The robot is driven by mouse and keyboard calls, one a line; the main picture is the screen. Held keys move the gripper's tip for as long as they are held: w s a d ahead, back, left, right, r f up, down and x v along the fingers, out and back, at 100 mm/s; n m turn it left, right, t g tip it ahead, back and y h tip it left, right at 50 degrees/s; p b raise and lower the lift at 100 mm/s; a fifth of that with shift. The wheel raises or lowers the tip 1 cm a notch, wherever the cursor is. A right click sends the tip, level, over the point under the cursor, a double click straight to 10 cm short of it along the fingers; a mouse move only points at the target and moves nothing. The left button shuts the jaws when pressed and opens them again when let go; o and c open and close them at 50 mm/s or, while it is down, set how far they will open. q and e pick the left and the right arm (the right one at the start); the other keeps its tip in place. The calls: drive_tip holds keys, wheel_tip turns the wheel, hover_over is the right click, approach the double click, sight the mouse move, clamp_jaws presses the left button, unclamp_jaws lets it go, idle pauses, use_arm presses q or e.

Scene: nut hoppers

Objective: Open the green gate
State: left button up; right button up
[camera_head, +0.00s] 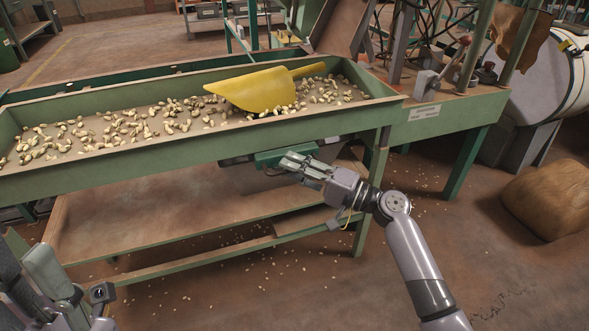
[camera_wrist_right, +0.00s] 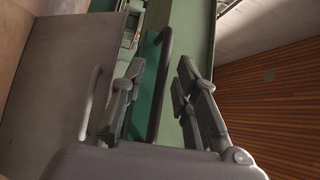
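The green gate (camera_head: 270,158) is a small teal panel under the front edge of the nut tray. In the right wrist view the gate (camera_wrist_right: 146,75) has a dark bar handle (camera_wrist_right: 162,75) running along it. My right gripper (camera_head: 291,163) is at the gate. In the wrist view its two fingers (camera_wrist_right: 158,92) are apart, one on each side of the handle, with gaps visible, so it is not closed on it. My left gripper (camera_head: 75,298) is at the lower left, partly cut off by the frame; its finger opening is unclear.
The green tray (camera_head: 225,148) holds many nuts and a yellow scoop (camera_head: 262,88). A wooden lower shelf (camera_head: 150,215) lies below it. A green table leg (camera_head: 372,185) stands right beside my right gripper. A brown sack (camera_head: 550,198) rests on the floor at right.

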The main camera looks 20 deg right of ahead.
drive_tip(key=shift+c, duration=0.5)
clamp_jaws()
drive_tip(key=shift+f, duration=0.1)
